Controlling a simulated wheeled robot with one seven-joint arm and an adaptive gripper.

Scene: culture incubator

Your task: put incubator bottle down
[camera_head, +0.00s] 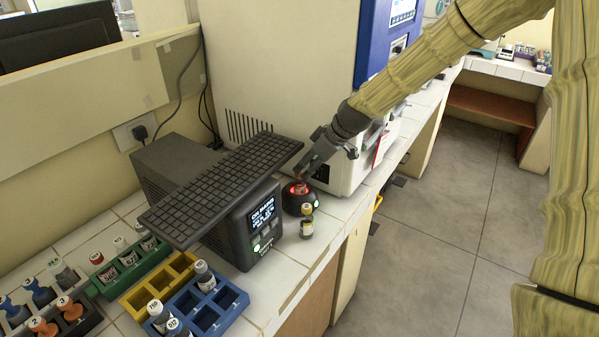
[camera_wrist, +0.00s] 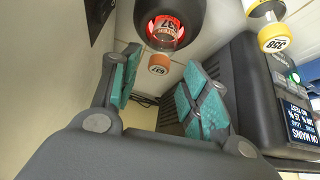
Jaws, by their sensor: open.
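A small bottle (camera_wrist: 165,38) with an orange cap and a label that seems to read 637 sits in a round black holder (camera_wrist: 188,12) glowing red inside. In the head view the holder (camera_head: 290,203) stands on the white counter by the dark display box, with the bottle (camera_head: 299,188) in its top. My gripper (camera_head: 303,174) is just above the holder. In the wrist view my gripper (camera_wrist: 160,62) is open, its teal pads apart on either side of the bottle's cap, with visible gaps. The bottle's lower part is hidden in the holder.
A yellow-capped bottle (camera_head: 307,225) stands on the counter close in front of the holder. The display box (camera_head: 262,222) with a keyboard (camera_head: 222,185) on top is to the left. Coloured racks with bottles (camera_head: 225,300) fill the near left. The large white machine (camera_head: 270,60) stands behind.

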